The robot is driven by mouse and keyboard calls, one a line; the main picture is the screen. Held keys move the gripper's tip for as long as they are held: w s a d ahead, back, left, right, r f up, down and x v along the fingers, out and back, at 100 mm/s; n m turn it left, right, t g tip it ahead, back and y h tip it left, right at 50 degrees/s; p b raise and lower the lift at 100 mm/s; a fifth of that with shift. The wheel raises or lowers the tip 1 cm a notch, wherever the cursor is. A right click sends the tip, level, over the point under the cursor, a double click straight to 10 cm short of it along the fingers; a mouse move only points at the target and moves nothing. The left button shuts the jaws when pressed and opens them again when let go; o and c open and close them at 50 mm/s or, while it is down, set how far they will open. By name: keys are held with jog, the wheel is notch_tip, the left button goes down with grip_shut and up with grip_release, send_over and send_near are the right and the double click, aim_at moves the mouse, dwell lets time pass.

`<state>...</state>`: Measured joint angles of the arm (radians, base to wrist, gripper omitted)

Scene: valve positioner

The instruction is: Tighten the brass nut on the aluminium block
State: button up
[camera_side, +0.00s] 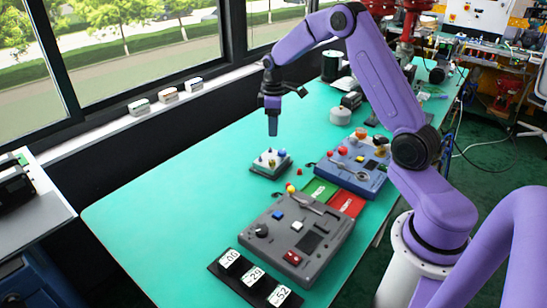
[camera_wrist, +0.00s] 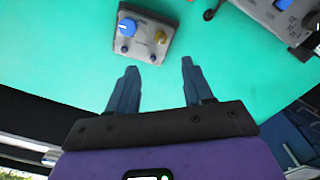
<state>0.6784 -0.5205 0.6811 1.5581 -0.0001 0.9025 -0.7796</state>
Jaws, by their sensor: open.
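The aluminium block (camera_side: 262,171) is a small grey box with knobs on top, standing on the green table. In the wrist view the block (camera_wrist: 142,45) is beyond the fingertips at the upper middle. The brass nut (camera_wrist: 160,37) sits on its right part, next to a larger blue knob (camera_wrist: 127,26) and two small dark blue pegs. My gripper (camera_side: 272,134) points down, above the block and apart from it. In the wrist view my gripper (camera_wrist: 158,64) shows two separated fingers with nothing between them.
A grey control panel (camera_side: 296,236) and a blue-grey panel (camera_side: 352,166) stand to the right and front of the block. Green (camera_side: 320,191) and red (camera_side: 347,203) plates lie between them. Number cards on a black stand (camera_side: 243,285) are at the front. The table left of the block is clear.

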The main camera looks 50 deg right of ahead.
aim_at(273, 161)
notch_tip(273, 161, down, 13)
jog(key=shift+r, duration=0.1)
dwell(0.3)
grip_shut()
